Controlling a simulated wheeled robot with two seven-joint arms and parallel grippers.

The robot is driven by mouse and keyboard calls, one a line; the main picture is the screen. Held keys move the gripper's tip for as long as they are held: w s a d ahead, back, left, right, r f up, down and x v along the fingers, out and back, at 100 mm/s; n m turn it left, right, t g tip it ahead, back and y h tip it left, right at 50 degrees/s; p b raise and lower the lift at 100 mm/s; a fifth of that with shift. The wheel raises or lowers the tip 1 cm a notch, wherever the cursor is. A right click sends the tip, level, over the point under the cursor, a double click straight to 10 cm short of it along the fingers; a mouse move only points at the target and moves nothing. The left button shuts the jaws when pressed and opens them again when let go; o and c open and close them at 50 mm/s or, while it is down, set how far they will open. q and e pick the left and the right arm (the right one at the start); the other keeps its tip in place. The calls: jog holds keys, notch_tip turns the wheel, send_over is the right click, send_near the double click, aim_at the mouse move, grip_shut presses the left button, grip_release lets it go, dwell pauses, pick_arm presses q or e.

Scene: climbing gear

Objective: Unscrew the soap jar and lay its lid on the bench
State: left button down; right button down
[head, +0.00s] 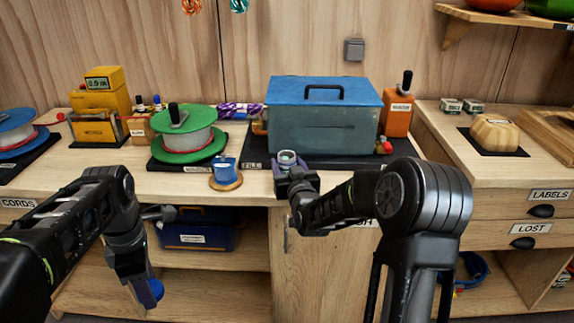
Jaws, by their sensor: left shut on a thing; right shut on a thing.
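The soap jar (288,157) is at the bench's front edge, upright, with a pale round rim and its mouth showing open. My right gripper (290,175) is shut around the jar's body and hides most of it. My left gripper (146,284) points down, low in front of the bench and below its top. It is shut on a round blue thing (154,290) that looks like the jar's lid; the fingers hide part of it. The bench (120,171) has a bare wooden top.
A small blue pot (226,170) on a round wooden base stands left of the jar. Behind are a green reel (186,143) and a large blue-lidded box (322,128) on a dark mat. Bare bench lies left of the blue pot, along the front.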

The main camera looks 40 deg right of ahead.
pick_arm(q)
jog(key=shift+f, duration=0.25)
pick_arm(e)
jog(key=shift+f, duration=0.1)
pick_arm(q)
jog(key=shift+r, duration=0.1)
pick_arm(e)
jog(key=c, duration=0.6)
grip_release()
pick_arm(q)
jog(key=shift+r, duration=0.25)
pick_arm(e)
jog(key=shift+r, duration=0.25)
pick_arm(q)
jog(key=shift+f+b, duration=0.6)
jog(key=shift+f, duration=0.15)
pick_arm(e)
jog(key=v, duration=1.2)
jog(key=shift+f, duration=0.1)
